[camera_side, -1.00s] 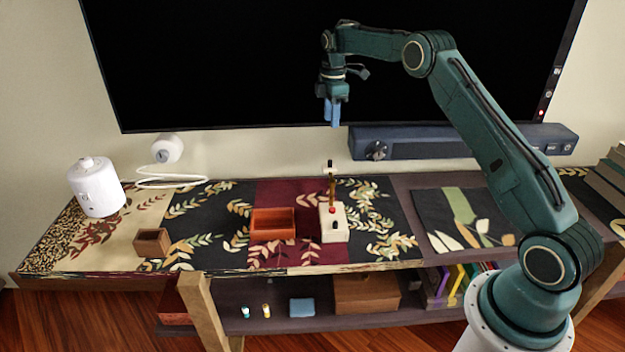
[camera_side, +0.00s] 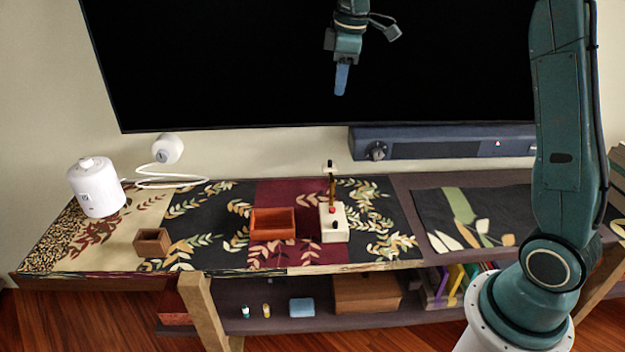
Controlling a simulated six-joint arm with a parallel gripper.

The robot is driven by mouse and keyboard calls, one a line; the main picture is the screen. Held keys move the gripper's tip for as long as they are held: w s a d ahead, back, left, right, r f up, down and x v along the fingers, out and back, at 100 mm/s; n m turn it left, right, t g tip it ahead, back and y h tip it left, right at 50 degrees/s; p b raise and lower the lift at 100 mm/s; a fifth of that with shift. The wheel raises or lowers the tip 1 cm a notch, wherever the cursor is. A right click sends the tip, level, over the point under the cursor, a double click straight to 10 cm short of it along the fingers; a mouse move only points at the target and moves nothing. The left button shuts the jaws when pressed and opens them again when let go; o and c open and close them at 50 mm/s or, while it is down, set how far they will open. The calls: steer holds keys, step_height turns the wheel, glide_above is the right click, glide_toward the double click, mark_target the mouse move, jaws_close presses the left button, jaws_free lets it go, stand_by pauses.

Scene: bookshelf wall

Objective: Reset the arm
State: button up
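My gripper (camera_side: 342,80) hangs in the air in front of the black screen, high above the table, with its blue fingers pointing down. The fingers overlap in this view, so I cannot tell whether they are open or shut. No object shows at the fingertips. My arm rises steeply at the right, and its upper part runs out of the top of the picture.
Below on the table stand a red-brown tray (camera_side: 272,238), a white block with an upright post (camera_side: 334,226), a small wooden box (camera_side: 152,242) and a white canister (camera_side: 97,188). The air around my gripper is clear.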

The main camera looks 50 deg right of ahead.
steer(key=s+a+f+m+t, duration=0.1)
steer(key=s+a+m, duration=0.2)
steer(key=s, duration=1.2)
steer(key=s+a+f+m+t, duration=0.1)
steer(key=s+a+m, duration=0.3)
steer(key=s+a, duration=0.4)
steer(key=s+t, duration=0.1)
steer(key=s, duration=0.6)
steer(key=shift+f, duration=0.25)
steer(key=shift+w, duration=0.1)
